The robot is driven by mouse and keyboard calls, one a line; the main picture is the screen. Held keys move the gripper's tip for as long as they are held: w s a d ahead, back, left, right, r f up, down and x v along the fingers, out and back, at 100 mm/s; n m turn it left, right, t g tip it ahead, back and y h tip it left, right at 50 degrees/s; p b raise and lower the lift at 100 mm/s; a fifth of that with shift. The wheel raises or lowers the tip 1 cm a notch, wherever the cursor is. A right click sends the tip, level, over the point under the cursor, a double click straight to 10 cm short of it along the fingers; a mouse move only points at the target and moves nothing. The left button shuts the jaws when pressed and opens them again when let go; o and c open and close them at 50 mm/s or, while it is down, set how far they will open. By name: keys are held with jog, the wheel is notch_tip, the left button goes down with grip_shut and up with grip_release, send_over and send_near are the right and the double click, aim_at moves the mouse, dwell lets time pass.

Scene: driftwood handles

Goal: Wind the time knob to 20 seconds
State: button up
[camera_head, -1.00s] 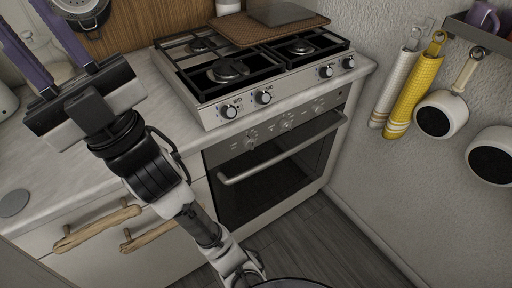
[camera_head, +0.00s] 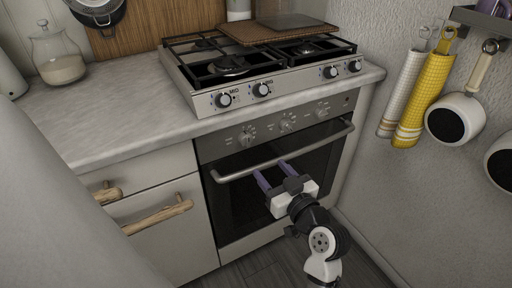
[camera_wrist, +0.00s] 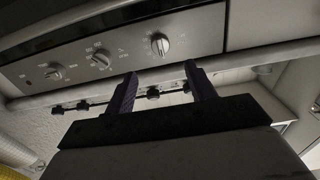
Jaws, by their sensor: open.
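The oven's front panel carries three round silver knobs: a left one (camera_head: 247,134), a middle one (camera_head: 288,122) and a right one (camera_head: 322,108). Their print is too small to read, so I cannot tell which is the time knob. My gripper (camera_head: 271,172) is open and empty, in front of the oven door just below the handle in the head view. The wrist view appears upside down. There the left knob (camera_wrist: 160,44) lies just past the spread fingertips (camera_wrist: 160,72), apart from them, with the middle knob (camera_wrist: 102,57) and right knob (camera_wrist: 54,72) beside it.
The oven handle (camera_head: 235,174) runs across the door below the panel. The hob (camera_head: 205,103) with its own knobs sits above on the counter (camera_head: 110,120). Wooden drawer handles (camera_head: 158,216) are at left.

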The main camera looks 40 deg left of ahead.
aim_at(249, 143)
jog(key=p+x, duration=0.1)
jog(key=x, duration=1.1)
jog(key=shift+r+p, duration=0.1)
jog(key=shift+p, duration=0.3)
jog(key=c, duration=0.9)
